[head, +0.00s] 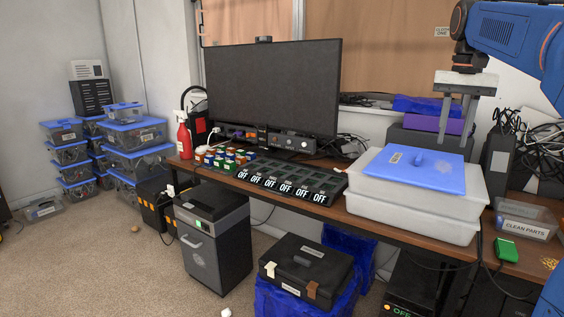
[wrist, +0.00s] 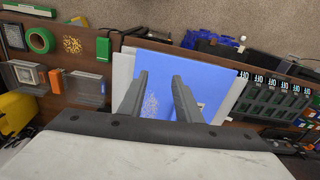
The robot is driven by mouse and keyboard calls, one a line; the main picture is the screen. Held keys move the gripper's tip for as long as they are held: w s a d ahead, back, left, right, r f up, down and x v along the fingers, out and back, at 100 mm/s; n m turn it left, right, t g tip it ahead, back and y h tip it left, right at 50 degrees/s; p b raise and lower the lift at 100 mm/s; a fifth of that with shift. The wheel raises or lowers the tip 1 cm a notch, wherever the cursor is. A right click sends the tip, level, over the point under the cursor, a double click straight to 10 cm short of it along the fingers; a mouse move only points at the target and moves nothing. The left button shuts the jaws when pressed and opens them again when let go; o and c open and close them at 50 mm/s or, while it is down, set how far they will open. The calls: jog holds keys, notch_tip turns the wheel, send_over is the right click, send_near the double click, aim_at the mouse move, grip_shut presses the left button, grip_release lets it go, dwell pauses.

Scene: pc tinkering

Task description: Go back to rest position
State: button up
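My gripper (head: 453,120) hangs at the upper right of the head view, above a white box with a blue lid. Its two fingers point down and stand apart with nothing between them. In the wrist view my gripper (wrist: 158,78) also shows two spread, empty fingers over the blue lid (wrist: 188,85). In the head view the blue lid (head: 393,170) lies on the white box (head: 405,205) on the desk. My blue arm reaches in from the top right corner.
A monitor (head: 272,90) stands on the desk, with a panel of OFF switches (head: 293,180) in front. A clear "CLEAN PARTS" bin (head: 526,221) and a green box (head: 507,250) sit right. A black case (head: 306,264) is below the desk. The carpet (head: 110,260) is largely clear at left.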

jog(key=s+a+f+n+t, duration=0.1)
jog(key=s+a+f, duration=0.3)
jog(key=s+f, duration=0.5)
jog(key=s+a+f+n+t, duration=0.1)
jog(key=s+a+f+n, duration=0.2)
jog(key=s+f, duration=0.6)
jog(key=s+a+f+n+t, duration=0.2)
jog(key=s+a+f, duration=0.4)
jog(key=s+f, duration=0.3)
notch_tip(320, 180, down, 4)
jog(key=shift+s+f, duration=0.15)
jog(key=shift+f, duration=0.1)
